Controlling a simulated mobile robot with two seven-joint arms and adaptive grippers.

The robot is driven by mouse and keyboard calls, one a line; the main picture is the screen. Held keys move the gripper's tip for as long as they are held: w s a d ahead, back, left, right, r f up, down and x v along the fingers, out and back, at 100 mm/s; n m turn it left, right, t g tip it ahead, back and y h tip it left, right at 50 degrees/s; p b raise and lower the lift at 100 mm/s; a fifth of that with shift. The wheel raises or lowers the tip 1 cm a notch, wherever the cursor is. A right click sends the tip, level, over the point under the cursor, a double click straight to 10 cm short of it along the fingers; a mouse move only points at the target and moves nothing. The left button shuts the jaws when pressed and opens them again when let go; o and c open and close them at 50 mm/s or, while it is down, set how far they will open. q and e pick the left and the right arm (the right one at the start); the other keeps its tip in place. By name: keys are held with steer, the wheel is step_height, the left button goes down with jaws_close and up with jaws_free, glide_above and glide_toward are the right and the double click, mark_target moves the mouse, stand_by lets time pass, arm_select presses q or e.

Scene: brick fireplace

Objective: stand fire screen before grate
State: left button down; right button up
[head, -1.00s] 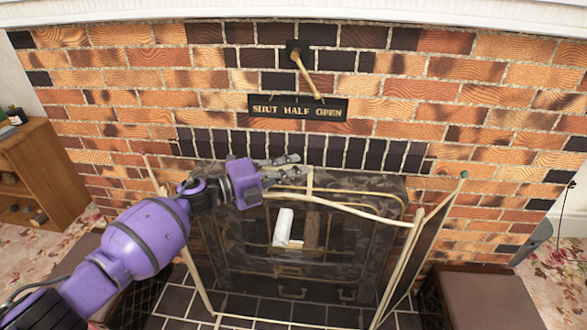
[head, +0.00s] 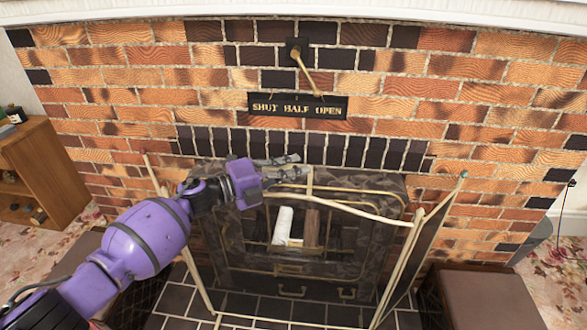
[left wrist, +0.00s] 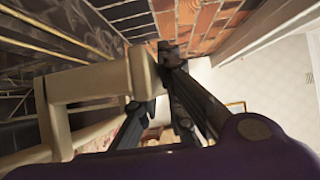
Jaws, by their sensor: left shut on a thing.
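The fire screen (head: 362,212) has a pale cream frame, dark see-through mesh and angled side panels. It stands upright over the tiled hearth, in front of the dark grate (head: 290,268), which shows through the mesh. My left gripper (head: 292,168) is shut on the handle at the top middle of the screen. In the left wrist view the pale frame (left wrist: 90,82) runs up to the dark fingers (left wrist: 160,100). My right gripper is in neither view.
A white log and a brown one (head: 283,225) show behind the mesh. A lever (head: 305,68) hangs above a "SHUT HALF OPEN" plate (head: 298,106) on the brick wall. A brown padded seat (head: 485,297) is at right, and a wooden bookcase (head: 45,175) is at left.

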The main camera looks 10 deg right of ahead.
arm_select(q)
steer(key=shift+d+r, duration=0.1)
steer(key=shift+r, duration=0.3)
